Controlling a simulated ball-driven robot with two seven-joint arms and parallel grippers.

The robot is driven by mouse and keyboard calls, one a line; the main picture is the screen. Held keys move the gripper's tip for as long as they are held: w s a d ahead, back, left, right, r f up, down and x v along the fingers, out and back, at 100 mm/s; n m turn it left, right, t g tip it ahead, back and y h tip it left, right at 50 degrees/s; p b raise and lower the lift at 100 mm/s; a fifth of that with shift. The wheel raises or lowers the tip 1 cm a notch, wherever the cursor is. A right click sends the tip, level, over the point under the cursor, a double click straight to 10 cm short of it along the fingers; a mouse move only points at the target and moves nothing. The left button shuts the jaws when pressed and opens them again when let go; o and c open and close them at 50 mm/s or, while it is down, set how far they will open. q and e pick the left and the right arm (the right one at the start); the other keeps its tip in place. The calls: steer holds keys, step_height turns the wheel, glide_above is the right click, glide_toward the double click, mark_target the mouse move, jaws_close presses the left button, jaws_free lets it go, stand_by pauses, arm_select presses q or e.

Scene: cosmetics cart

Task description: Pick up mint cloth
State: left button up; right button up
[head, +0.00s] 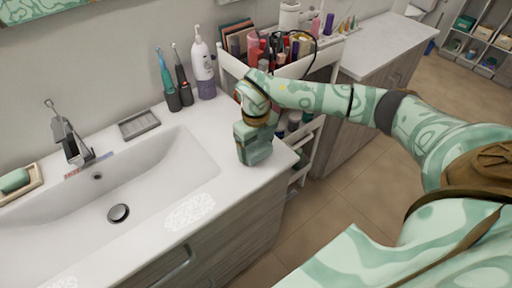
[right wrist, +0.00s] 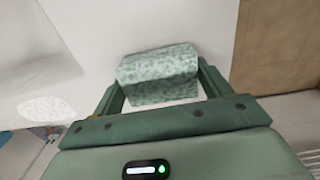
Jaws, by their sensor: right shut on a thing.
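The mint cloth (right wrist: 158,75) is a mottled green folded bundle in the right wrist view. It sits between the two fingers of my right gripper (right wrist: 160,92), which is shut on it. In the head view my right gripper (head: 254,148) points down over the right end of the white sink counter, near its front corner. The gripper hides the cloth there, and I cannot tell whether the cloth still touches the counter. My left gripper is not in view.
A white patterned patch (head: 190,212) lies on the counter's front edge. Two electric toothbrushes (head: 174,82), a white and purple bottle (head: 203,65) and a grey soap dish (head: 139,124) stand behind. A crowded white cart (head: 315,62) is just right of the counter.

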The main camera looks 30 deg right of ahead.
step_height(320, 180, up, 3)
steer(key=shift+f+p, duration=0.1)
steer(key=shift+p, duration=0.2)
steer(key=s+a+r+p, duration=0.2)
steer(key=s+a+r, duration=0.4)
steer(key=s+r, duration=0.4)
steer(key=s, duration=0.2)
steer(key=shift+s, duration=0.3)
steer(key=shift+a, duration=0.1)
steer(key=shift+o, duration=1.1)
steer(key=shift+c, duration=0.4)
